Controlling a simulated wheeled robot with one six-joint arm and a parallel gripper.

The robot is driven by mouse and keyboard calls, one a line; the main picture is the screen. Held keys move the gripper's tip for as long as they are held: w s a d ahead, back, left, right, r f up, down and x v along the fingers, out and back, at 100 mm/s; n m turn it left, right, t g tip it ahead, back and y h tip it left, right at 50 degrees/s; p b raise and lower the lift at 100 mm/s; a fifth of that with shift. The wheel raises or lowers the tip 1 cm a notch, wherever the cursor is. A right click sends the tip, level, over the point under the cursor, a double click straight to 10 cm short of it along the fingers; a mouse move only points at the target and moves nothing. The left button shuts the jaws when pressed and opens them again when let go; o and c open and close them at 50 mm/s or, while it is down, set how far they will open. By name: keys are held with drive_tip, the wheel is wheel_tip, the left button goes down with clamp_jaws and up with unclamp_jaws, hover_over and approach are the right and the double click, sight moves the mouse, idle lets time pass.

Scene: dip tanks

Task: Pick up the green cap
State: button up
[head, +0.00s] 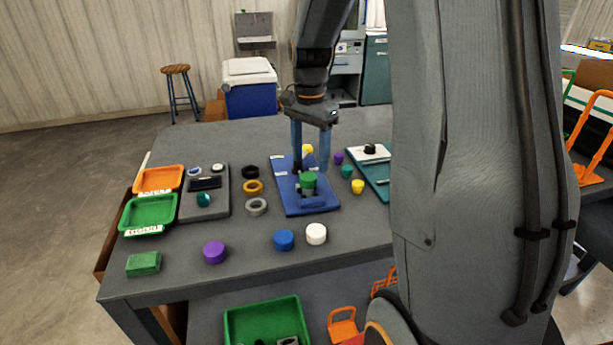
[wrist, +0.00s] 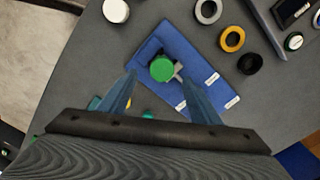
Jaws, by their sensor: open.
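The green cap (head: 308,180) sits on top of a small grey fitting on the blue mat (head: 291,204). In the wrist view the green cap (wrist: 162,68) shows as a round disc on the blue mat (wrist: 190,51), ahead of the fingers and left of the middle between them. My gripper (head: 311,160) is open and empty, pointing down above the blue mat, behind and above the cap. In the wrist view my gripper (wrist: 168,76) has its two blue fingers wide apart. No contact with the cap shows.
Yellow (head: 357,187), teal (head: 346,171), blue (head: 284,240), white (head: 316,234) and purple (head: 215,252) caps stand around the mat. Rings (head: 256,207) lie to its left. Orange (head: 159,180) and green (head: 150,213) trays are at the table's left. The table's front middle is partly clear.

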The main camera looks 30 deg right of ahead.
drive_tip(key=shift+w+a+f+p, duration=0.1)
drive_tip(key=shift+f+p, duration=0.3)
drive_tip(key=shift+f, duration=0.9)
drive_tip(key=shift+a+f+p, duration=0.1)
drive_tip(key=shift+f+p, duration=0.3)
drive_tip(key=shift+f, duration=0.85)
drive_tip(key=shift+d, duration=0.1)
drive_tip(key=c, duration=1.1)
wheel_tip(320, 180, up, 10)
drive_tip(key=f+b, duration=0.1)
drive_tip(key=b, duration=0.1)
wheel_tip(320, 180, up, 6)
drive_tip(key=p, duration=0.4)
hover_over(309, 176)
drive_tip(key=shift+f, duration=0.2)
